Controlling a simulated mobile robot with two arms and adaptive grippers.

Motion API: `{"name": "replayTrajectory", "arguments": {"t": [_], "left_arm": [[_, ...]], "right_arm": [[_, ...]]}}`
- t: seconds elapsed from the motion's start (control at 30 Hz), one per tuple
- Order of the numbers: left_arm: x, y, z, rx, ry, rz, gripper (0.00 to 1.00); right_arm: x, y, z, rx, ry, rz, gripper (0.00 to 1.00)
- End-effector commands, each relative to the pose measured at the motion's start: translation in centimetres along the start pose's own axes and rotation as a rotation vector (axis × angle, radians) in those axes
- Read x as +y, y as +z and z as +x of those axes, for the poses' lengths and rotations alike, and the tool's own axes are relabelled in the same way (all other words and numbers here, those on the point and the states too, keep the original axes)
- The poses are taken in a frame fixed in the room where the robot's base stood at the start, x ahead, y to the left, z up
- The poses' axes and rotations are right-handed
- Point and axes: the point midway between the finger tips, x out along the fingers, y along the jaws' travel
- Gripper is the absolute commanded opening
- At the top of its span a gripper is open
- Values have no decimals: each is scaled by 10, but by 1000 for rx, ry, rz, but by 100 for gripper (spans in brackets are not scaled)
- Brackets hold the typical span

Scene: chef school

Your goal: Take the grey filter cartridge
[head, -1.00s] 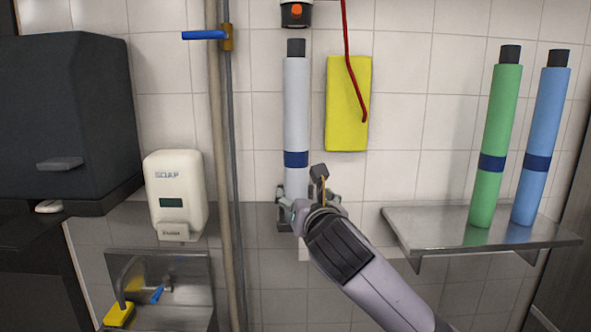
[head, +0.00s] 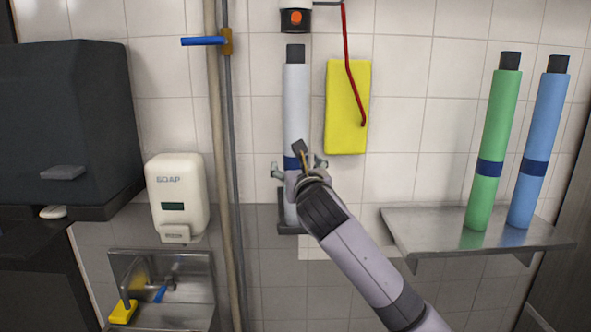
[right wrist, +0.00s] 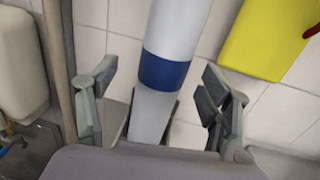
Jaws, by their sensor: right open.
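The grey filter cartridge (head: 296,105) stands upright against the tiled wall in the head view, with a black top and a dark blue band. Its foot is at a small dark holder (head: 289,228) on the wall. My right gripper (head: 299,170) is in front of its lower half and hides part of it. In the right wrist view the cartridge (right wrist: 178,30) rises between the two spread fingers of my right gripper (right wrist: 155,100), with gaps on both sides. The fingers are open and grip nothing. My left gripper is not in view.
A yellow cloth (head: 345,125) and a red tube (head: 348,55) hang just right of the cartridge. A vertical pipe (head: 218,130) and a soap dispenser (head: 178,195) are to the left. A metal shelf (head: 430,238) at right bears a green cartridge (head: 494,135) and a blue cartridge (head: 540,140).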

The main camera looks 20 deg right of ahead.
Motion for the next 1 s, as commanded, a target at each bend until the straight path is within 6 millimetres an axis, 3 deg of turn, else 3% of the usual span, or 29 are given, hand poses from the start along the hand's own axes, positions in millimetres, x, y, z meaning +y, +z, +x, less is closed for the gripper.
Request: {"name": "replayTrajectory", "arguments": {"t": [0.3, 0.5, 0.77, 1.0], "left_arm": [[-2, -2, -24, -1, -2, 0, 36], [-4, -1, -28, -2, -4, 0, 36], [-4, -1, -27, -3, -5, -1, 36], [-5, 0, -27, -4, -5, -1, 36]], "right_arm": [[-6, 0, 35, 4, -2, 2, 73], [-6, -2, 51, 1, -1, 1, 73], [-6, -3, 53, -1, 0, 1, 73], [-6, -3, 52, -1, 0, 1, 57]]}}
